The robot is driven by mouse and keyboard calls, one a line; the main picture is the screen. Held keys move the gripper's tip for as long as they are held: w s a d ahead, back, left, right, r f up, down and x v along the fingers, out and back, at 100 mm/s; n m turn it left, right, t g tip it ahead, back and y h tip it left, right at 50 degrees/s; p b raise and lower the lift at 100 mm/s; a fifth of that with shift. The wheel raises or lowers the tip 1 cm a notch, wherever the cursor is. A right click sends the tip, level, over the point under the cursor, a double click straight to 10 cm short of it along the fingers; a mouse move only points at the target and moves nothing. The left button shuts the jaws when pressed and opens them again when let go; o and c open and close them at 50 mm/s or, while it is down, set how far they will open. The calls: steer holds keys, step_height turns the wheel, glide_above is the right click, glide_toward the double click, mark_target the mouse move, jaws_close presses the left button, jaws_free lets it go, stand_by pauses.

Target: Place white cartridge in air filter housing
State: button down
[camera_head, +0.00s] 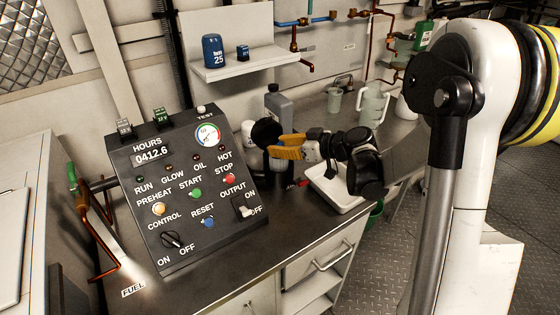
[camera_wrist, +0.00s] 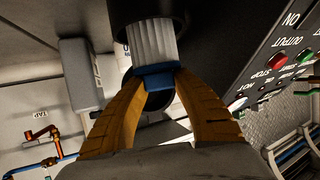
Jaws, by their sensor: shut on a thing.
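The white cartridge (camera_wrist: 153,44) is pleated, with a blue end cap (camera_wrist: 158,78), in the wrist view. My gripper (camera_wrist: 158,82) has its orange fingers closed on the blue cap. The cartridge's far end meets a black cylinder (camera_wrist: 140,12), apparently the air filter housing, and looks partly inside it; how deep I cannot tell. In the head view, my gripper (camera_head: 278,150) is just right of a round black part (camera_head: 266,133), likely the same housing, behind the control panel. The cartridge cannot be made out clearly there.
The control panel (camera_head: 190,185) stands close on the left of my gripper. A grey bottle (camera_head: 279,103) is behind it, and a white tray (camera_head: 338,188) is on the counter to the right. A wall shelf (camera_head: 244,64) holds blue containers.

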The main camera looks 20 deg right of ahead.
steer(key=shift+f+b, duration=0.65)
steer(key=shift+f, duration=1)
steer(key=shift+f, duration=0.2)
steer(key=c, duration=1)
jaws_free()
steer(key=shift+c, duration=0.2)
steer(key=shift+r, duration=0.15)
